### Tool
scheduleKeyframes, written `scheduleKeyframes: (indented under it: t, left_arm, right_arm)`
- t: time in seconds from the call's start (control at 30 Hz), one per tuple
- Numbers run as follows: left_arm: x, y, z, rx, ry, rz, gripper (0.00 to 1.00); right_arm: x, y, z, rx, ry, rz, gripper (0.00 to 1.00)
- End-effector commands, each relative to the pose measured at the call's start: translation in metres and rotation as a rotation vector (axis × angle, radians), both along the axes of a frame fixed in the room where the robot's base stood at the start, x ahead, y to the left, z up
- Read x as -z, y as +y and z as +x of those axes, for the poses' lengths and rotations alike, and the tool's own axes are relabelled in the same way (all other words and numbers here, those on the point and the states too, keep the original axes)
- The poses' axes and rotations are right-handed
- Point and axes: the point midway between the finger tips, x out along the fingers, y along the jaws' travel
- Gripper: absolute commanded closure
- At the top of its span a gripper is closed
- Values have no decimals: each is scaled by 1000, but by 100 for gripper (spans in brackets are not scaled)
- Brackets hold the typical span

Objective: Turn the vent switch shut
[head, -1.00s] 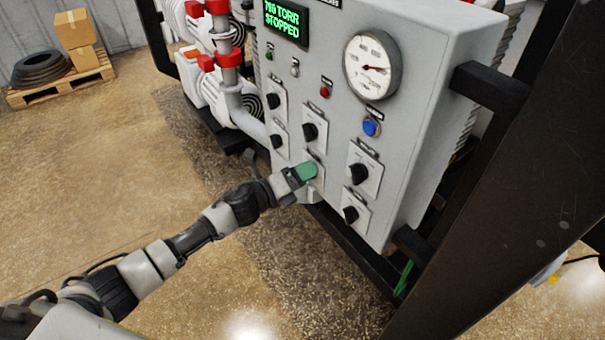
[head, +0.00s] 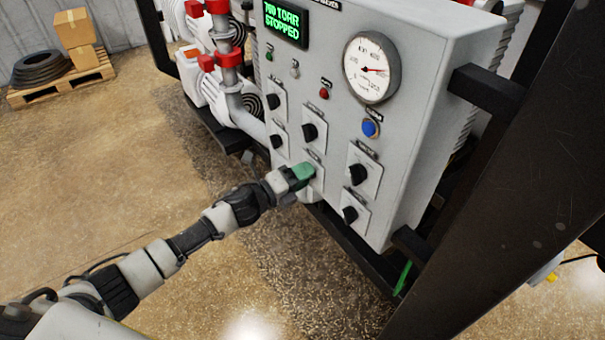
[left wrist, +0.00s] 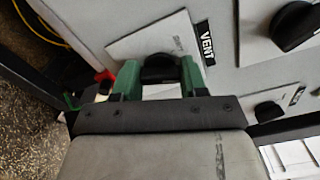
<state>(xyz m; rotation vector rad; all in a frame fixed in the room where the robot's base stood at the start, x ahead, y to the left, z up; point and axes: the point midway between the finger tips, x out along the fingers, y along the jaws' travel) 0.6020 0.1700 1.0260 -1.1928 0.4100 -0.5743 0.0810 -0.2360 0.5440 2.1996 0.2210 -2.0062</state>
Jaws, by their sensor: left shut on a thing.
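The vent switch is a black knob (left wrist: 160,68) on a white plate (left wrist: 130,45), with a black VENT label (left wrist: 207,43) beside it in the left wrist view. My left gripper (left wrist: 159,76) has its two green fingers on either side of this knob and is shut on it. In the head view the left gripper (head: 305,171) reaches the lower middle of the grey control panel (head: 415,130) and hides the knob. Which way the knob points is hard to tell. My right gripper is not in view.
Other black knobs surround it, including one above (head: 309,132) and one to the right (head: 357,174). A blue button (head: 370,128), a round gauge (head: 372,68) and a green display (head: 286,24) sit higher. A dark frame post (head: 500,180) stands at the right.

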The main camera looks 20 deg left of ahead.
Motion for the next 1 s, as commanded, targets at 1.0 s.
scheduleKeyframes:
  t: [1.0]
  left_arm:
    - [2, 0, 0, -2, 498, -634, 81]
  right_arm:
    - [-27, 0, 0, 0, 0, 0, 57]
